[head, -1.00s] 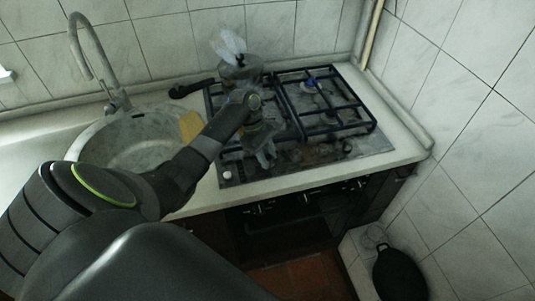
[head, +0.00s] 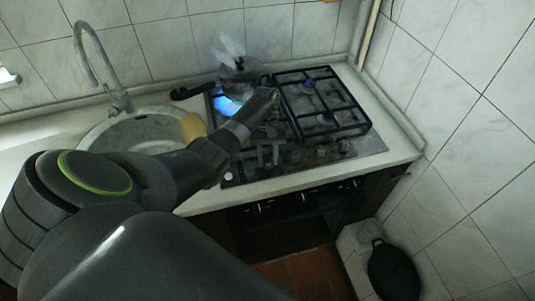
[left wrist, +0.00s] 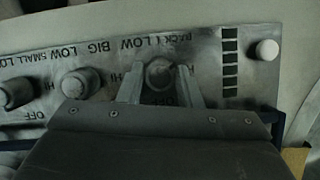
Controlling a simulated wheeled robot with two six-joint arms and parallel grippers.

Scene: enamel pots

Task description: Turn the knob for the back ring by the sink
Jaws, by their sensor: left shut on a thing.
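In the left wrist view, my left gripper (left wrist: 162,88) is shut on a round metal knob (left wrist: 160,74), a finger on each side. The panel print around it reads "BACK", "LOW", "HI" and "OFF", partly covered by the fingers. In the head view, my left gripper (head: 268,155) is low over the hob's front panel at its left part; the held knob is hard to make out there. A blue flame (head: 226,105) burns on the sink side of the hob, by the steaming pot (head: 240,70). My right gripper is not in view.
More knobs (left wrist: 80,83) sit along the panel beside the held one, and a white button (left wrist: 267,50) is at its end. The sink (head: 130,130) with a yellow sponge (head: 193,127) lies left of the hob. A black pan (head: 393,270) is low at the right.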

